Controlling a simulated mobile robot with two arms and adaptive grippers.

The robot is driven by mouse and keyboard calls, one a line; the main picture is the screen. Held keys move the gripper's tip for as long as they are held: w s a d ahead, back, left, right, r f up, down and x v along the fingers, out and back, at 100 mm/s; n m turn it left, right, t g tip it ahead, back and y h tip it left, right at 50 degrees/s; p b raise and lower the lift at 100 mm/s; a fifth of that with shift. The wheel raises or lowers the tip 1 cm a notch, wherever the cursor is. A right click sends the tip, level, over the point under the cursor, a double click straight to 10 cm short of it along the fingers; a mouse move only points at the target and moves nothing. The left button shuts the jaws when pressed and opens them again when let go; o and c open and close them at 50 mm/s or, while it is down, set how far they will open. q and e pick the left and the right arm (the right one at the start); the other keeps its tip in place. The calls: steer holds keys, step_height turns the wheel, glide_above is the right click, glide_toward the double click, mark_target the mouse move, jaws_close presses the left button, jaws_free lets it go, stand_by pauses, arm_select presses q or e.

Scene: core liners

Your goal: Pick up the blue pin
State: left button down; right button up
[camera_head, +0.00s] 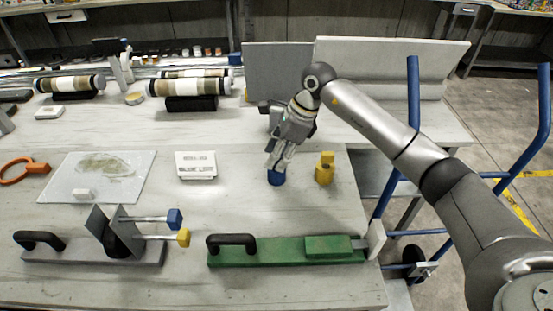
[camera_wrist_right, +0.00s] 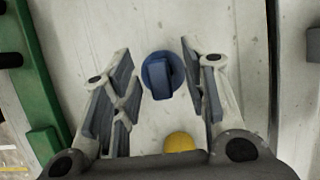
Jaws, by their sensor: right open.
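The blue pin (camera_head: 276,178) stands on the light table, with its lower part showing below my right gripper. The right wrist view shows the pin (camera_wrist_right: 161,76) from above as a round blue base with a raised bar on top. My right gripper (camera_head: 281,158) points down over it. Its two fingers are open, one on each side of the pin, with gaps between. In the head view the fingers hide the pin's top. My left gripper is in neither view.
A yellow pin (camera_head: 325,170) stands just right of the blue one; its top shows in the wrist view (camera_wrist_right: 179,142). A green block with a black handle (camera_head: 262,252) lies in front. A white box (camera_head: 196,165) lies left. A blue-railed cart (camera_head: 413,95) stands right.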

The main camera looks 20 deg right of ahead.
steer(key=shift+f, duration=0.15)
jaws_close()
stand_by(0.4)
